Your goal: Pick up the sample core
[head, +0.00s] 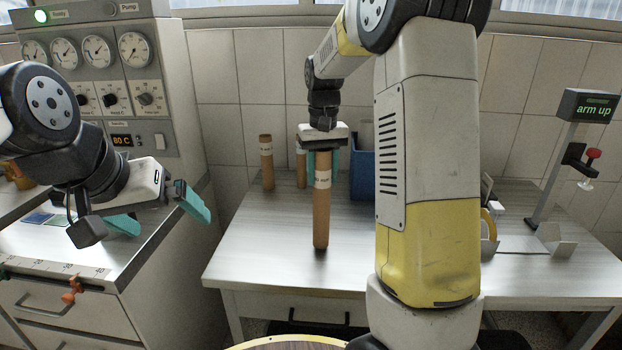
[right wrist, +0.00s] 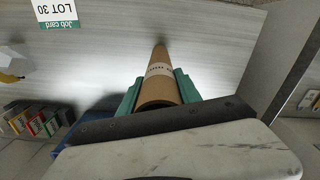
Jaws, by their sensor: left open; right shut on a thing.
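A brown cardboard-like sample core (head: 321,215) with a white label band stands upright over the middle table. My right gripper (head: 322,160) is shut on its upper part from above. In the right wrist view the core (right wrist: 158,85) lies between the teal fingers (right wrist: 155,92), which touch it on both sides. I cannot tell whether its lower end touches the table. Two similar brown tubes stand behind it, one at the left (head: 267,165) and one partly hidden (head: 301,168). My left gripper (head: 160,214) is open and empty at the left, by the control cabinet.
The table (head: 260,235) is clear around the core's lower end. A blue bin (head: 362,175) stands behind, partly hidden by my right arm. A stand with an "arm up" display (head: 587,106) is at the right.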

